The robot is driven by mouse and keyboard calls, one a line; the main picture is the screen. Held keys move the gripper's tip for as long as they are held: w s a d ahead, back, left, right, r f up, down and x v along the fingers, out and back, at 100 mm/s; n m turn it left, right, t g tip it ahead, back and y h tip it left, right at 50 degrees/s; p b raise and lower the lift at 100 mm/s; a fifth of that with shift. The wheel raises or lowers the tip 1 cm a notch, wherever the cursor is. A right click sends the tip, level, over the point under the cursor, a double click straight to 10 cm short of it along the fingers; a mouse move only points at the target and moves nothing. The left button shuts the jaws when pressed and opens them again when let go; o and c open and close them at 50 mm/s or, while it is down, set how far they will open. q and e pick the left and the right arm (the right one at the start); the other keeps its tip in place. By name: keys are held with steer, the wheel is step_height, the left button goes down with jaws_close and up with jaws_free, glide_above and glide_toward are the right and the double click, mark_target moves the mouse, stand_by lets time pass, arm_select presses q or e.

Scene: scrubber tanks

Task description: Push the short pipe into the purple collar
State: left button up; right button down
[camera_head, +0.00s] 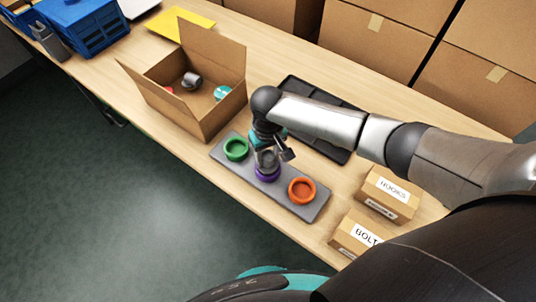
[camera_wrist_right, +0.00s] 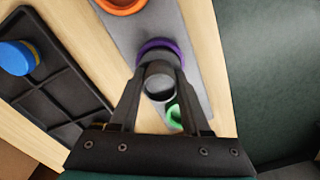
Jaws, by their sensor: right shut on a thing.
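The purple collar (camera_head: 268,175) stands on a grey plate (camera_head: 250,178) between a green collar (camera_head: 235,149) and an orange collar (camera_head: 302,190). My right gripper (camera_head: 268,156) is directly above the purple collar, pointing down, and is shut on the short grey pipe (camera_wrist_right: 159,84). In the right wrist view the pipe's round open end shows between the two fingers, with the purple collar (camera_wrist_right: 161,46) just beyond it. The pipe's lower end is hidden, so I cannot tell how deep it sits in the collar. My left gripper is out of view.
An open cardboard box (camera_head: 205,105) holding several small parts stands behind the plate to the left. A black divided tray (camera_head: 338,152) lies behind my right arm, with a blue round thing (camera_wrist_right: 17,57) in it. Small cartons (camera_head: 388,195) stand at the right. The table's front edge is close to the plate.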

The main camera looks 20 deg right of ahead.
steer(key=shift+f, duration=0.2)
steer(key=shift+f, duration=0.55)
stand_by(0.7)
steer(key=shift+c, duration=1.4)
jaws_free()
steer(key=shift+o, duration=0.3)
steer(key=shift+o, duration=1.1)
steer(key=shift+r, duration=0.1)
